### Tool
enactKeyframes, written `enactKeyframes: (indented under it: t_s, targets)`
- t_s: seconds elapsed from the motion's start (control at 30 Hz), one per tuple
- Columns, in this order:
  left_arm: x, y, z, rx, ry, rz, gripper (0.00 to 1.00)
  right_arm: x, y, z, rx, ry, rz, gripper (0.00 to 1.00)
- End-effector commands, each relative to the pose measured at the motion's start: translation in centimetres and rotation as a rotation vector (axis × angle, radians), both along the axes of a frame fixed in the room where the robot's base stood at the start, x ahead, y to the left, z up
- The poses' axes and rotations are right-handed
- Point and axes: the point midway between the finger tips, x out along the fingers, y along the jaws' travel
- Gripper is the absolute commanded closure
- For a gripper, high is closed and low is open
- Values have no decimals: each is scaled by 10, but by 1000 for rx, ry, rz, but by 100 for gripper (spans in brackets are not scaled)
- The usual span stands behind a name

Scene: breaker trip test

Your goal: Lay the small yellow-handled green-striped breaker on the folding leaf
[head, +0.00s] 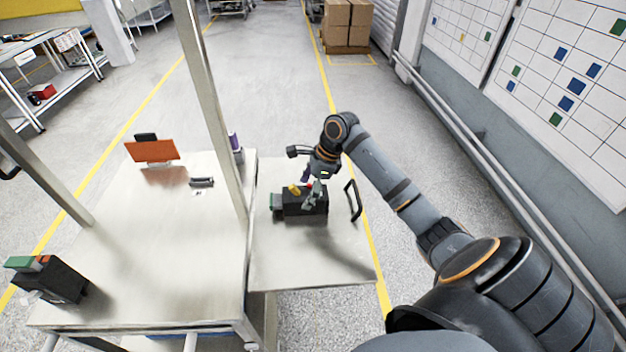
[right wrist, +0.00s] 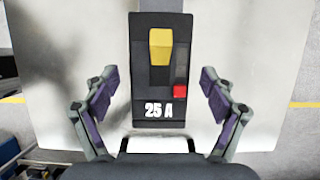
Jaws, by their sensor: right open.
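A black breaker (head: 305,208) with a yellow handle and a green end lies on the folding leaf (head: 310,262), the right-hand panel of the cart. In the right wrist view the breaker (right wrist: 151,82) shows its yellow handle, a red button and a "25 A" label; its green part is not clear there. My right gripper (head: 314,196) is over the breaker in the head view, partly covering it. In the right wrist view its fingers (right wrist: 160,92) are spread, one on each side of the breaker, with gaps between. My left gripper is not in view.
Another dark block with a green and orange top (head: 48,280) stands at the cart's left edge. An orange panel (head: 152,151) and a small dark item (head: 201,182) are on the main top (head: 150,250). Metal posts rise from the cart. A black handle (head: 353,200) is at the leaf's right edge.

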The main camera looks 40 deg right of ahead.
Motion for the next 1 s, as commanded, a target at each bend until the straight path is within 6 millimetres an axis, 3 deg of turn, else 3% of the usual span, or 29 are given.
enactKeyframes:
  t_s: [0.2,0.4,1.0]
  targets:
    - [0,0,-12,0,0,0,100,-10,-19,47,-6,-1,-1,16]
    - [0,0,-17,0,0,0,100,-16,-27,75,-2,0,0,16]
    - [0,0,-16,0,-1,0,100,-17,-28,80,0,2,-1,16]
